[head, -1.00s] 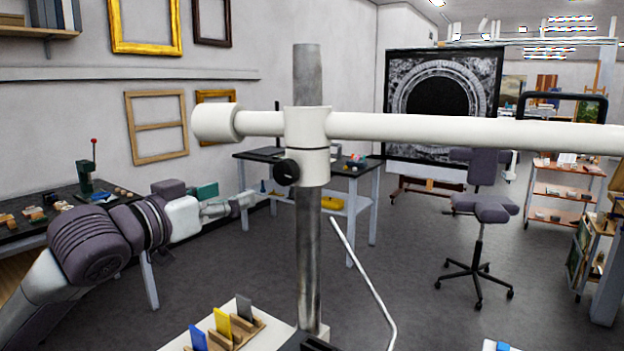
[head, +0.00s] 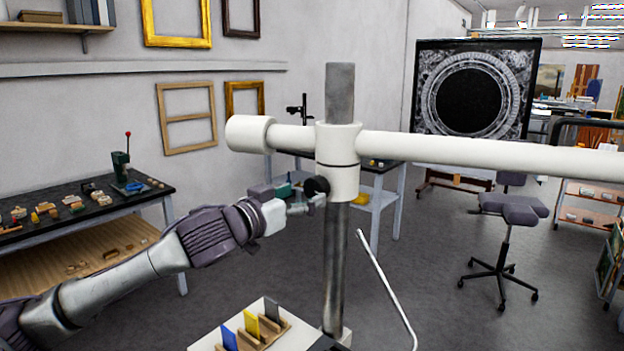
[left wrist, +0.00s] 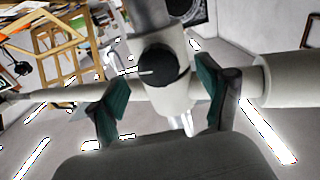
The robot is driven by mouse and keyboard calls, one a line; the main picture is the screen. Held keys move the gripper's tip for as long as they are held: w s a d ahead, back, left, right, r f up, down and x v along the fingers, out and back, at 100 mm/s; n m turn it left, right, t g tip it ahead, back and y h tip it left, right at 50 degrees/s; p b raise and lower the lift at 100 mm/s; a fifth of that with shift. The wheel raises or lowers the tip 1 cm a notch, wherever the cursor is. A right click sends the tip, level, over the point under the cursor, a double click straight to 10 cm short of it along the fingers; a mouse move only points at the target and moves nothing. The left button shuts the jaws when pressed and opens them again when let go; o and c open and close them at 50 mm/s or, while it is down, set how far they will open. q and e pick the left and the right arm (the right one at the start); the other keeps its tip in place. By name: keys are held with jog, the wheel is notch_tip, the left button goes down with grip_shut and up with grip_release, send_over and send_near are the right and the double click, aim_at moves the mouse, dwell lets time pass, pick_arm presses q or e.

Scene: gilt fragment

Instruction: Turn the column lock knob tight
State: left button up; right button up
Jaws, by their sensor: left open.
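The column lock knob (head: 316,187) is a small black round knob on the left side of the white collar (head: 343,176), which sits around the grey metal column (head: 336,260). In the left wrist view the knob (left wrist: 158,66) shows face-on with a pale line across it. My left gripper (head: 308,203) is just left of the knob in the head view. In the left wrist view its two green-padded fingers (left wrist: 161,98) are spread apart, one on either side below the knob. Contact with the knob cannot be made out. My right gripper does not show.
A white horizontal arm (head: 480,152) runs right from the collar, with a round end at left. A white tray (head: 205,342) with upright colour cards stands at the column's foot. A thin white bent rod (head: 388,289) rises right of the column. A black-topped bench (head: 75,235) stands left.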

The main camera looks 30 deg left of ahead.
aim_at(312, 192)
pick_arm(q)
jog(key=shift+w+d+r+p, duration=0.2)
jog(key=shift+w+r+p, duration=0.1)
jog(key=shift+w, duration=0.15)
jog(key=shift+w+f+p, duration=0.1)
jog(key=shift+w+p, duration=0.5)
jog(key=shift+w, duration=0.25)
jog(key=shift+w+f, duration=0.2)
jog(key=shift+w, duration=0.25)
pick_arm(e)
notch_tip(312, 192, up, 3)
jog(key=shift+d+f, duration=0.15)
pick_arm(q)
jog(key=shift+d, duration=0.1)
jog(key=c, duration=1.2)
jog(key=shift+o, duration=0.2)
